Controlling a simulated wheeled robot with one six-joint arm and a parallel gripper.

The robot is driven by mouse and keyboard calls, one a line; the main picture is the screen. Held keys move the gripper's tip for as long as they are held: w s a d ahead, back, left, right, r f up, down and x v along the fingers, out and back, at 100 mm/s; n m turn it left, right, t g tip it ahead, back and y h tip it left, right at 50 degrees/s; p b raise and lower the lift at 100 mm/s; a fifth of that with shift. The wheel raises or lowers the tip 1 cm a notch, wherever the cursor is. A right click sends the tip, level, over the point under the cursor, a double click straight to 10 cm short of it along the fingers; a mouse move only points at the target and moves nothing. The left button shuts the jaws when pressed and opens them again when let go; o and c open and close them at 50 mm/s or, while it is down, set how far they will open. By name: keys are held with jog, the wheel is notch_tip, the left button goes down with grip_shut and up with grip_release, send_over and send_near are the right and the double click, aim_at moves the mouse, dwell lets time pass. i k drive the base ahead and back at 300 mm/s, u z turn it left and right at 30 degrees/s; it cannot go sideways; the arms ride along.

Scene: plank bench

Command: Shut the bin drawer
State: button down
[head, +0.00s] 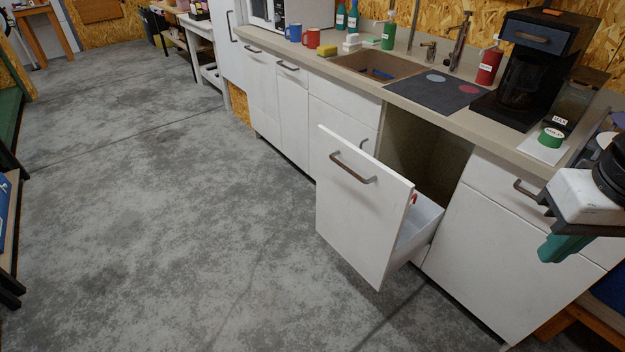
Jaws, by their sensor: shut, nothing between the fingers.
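The bin drawer (355,220) is pulled well out of the counter in the head view. Its tall white front stands upright and carries a dark bar handle (352,168) near the top. Behind the front a pale bin (420,226) shows partly, with a small red detail near its rim. The dark cabinet opening (436,152) gapes behind it. My gripper (562,249), with green fingers, is at the right edge, to the right of the drawer and apart from it. It is shut and empty.
The countertop (455,117) holds a sink (375,64), a dark mat (437,90), a coffee machine (525,65), and mugs and bottles. Closed cabinets (490,250) flank the drawer. The grey concrete floor (180,210) in front and left is clear.

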aim_at(362, 204)
jog(key=u, duration=0.2)
jog(key=i, duration=1.3)
jog(key=z, duration=0.35)
